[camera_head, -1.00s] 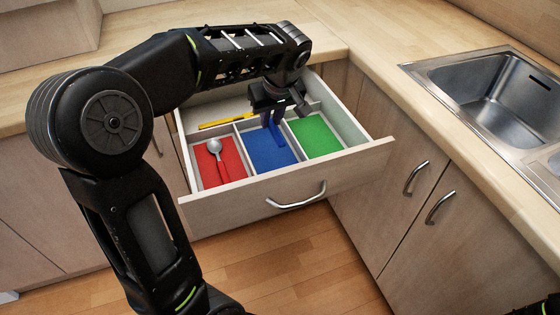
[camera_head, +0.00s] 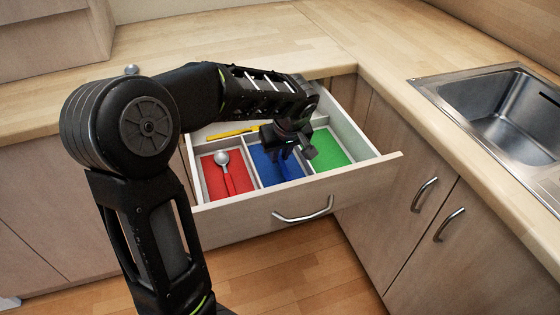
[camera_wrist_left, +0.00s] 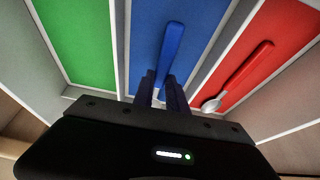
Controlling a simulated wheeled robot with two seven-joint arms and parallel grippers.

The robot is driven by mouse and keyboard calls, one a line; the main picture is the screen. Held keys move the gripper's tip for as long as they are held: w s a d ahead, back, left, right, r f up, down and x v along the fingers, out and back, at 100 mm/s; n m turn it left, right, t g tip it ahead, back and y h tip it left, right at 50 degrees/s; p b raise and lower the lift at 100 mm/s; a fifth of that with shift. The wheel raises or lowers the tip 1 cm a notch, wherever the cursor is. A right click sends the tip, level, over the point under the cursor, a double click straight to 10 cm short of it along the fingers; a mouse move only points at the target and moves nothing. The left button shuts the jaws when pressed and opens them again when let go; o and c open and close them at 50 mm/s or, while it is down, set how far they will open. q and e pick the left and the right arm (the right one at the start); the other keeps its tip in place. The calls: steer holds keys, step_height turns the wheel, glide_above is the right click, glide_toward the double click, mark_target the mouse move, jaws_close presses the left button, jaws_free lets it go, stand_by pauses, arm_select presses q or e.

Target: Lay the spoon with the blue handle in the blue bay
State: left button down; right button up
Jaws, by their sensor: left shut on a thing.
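The open drawer (camera_head: 305,199) has a red bay (camera_head: 211,182), a blue bay (camera_head: 264,170) and a green bay (camera_head: 331,150) along its front. My left gripper (camera_head: 286,155) is low over the blue bay, pointing down. In the left wrist view its fingers (camera_wrist_left: 161,82) are shut on the spoon with the blue handle (camera_wrist_left: 174,45). The handle runs lengthwise over the blue floor (camera_wrist_left: 150,18), between the dividers. The spoon's bowl is hidden by the gripper, and I cannot tell whether the spoon touches the floor. My right gripper is out of view.
A red-handled spoon (camera_head: 227,174) lies in the red bay. A yellow-handled utensil (camera_head: 232,132) lies in the back compartment. A small shiny metal object (camera_head: 131,69) is on the worktop (camera_head: 60,98). A steel sink (camera_head: 505,110) is at the right.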

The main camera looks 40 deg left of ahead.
mark_target(281, 160)
arm_select(q)
steer(key=shift+f, duration=1.35)
steer(key=shift+f+b, duration=0.2)
steer(key=shift+b, duration=0.15)
steer(key=c, duration=1.3)
jaws_free()
steer(key=shift+c, duration=0.2)
steer(key=shift+r, duration=0.15)
steer(key=shift+r+p, duration=0.15)
steer(key=shift+p, duration=0.25)
steer(key=v, duration=1.1)
steer(key=shift+r+p, duration=0.3)
steer(key=shift+r, duration=0.1)
steer(key=shift+d, duration=0.1)
